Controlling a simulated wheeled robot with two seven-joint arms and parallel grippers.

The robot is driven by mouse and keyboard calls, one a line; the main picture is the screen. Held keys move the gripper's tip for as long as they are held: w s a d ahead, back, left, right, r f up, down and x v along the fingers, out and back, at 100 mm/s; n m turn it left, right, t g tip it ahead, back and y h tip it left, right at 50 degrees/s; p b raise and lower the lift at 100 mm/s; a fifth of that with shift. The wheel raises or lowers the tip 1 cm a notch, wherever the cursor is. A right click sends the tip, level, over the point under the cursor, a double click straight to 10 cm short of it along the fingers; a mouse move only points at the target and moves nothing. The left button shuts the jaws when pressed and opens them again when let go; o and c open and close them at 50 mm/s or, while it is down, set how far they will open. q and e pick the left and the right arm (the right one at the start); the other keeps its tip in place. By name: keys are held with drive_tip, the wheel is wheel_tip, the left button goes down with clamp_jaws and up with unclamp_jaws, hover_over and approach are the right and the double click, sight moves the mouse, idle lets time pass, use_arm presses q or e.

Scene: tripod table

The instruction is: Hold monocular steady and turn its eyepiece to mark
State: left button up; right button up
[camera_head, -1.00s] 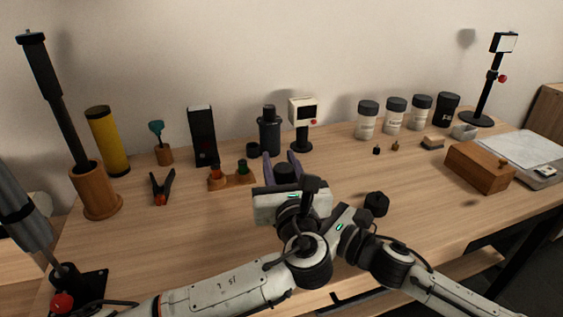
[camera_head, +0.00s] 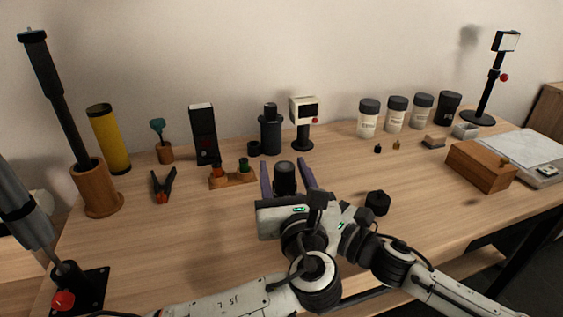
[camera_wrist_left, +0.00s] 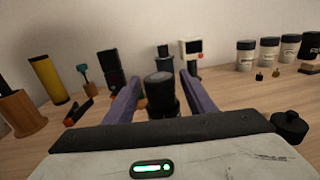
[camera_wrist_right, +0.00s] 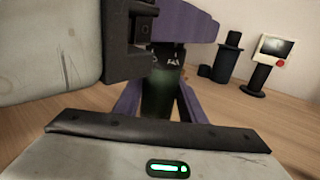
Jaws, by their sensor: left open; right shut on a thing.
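The monocular (camera_head: 285,180) is a dark upright cylinder near the middle of the table, with its black eyepiece end (camera_wrist_left: 159,82) uppermost. My left gripper (camera_head: 283,164) is open, its purple fingers on either side of the eyepiece end with gaps visible in the left wrist view. My right gripper (camera_wrist_right: 158,92) is shut on the monocular's lower body (camera_wrist_right: 158,98), below the left one. In the right wrist view, a left finger and the left gripper's housing cover the monocular's top. Small pale markings show on the body; I cannot read the alignment.
A dark stepped cylinder (camera_head: 270,135) and a white display on a stand (camera_head: 304,112) stand behind. A wooden holder (camera_head: 232,180) and pliers (camera_head: 163,187) lie left. A black knob-like piece (camera_head: 377,202) sits close right of my grippers. A wooden box (camera_head: 480,165) is farther right.

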sight(287, 180)
use_arm(q)
drive_tip(key=s+d, duration=0.1)
drive_tip(key=s, duration=0.7)
drive_tip(key=shift+s+d, duration=0.25)
use_arm(e)
drive_tip(key=o, duration=1.3)
drive_tip(key=shift+o, duration=0.2)
drive_tip(key=v, duration=1.1)
drive_tip(key=shift+s+d, duration=0.2)
drive_tip(key=shift+s, duration=0.05)
drive_tip(key=shift+s+d, duration=0.15)
drive_tip(key=shift+s, duration=0.1)
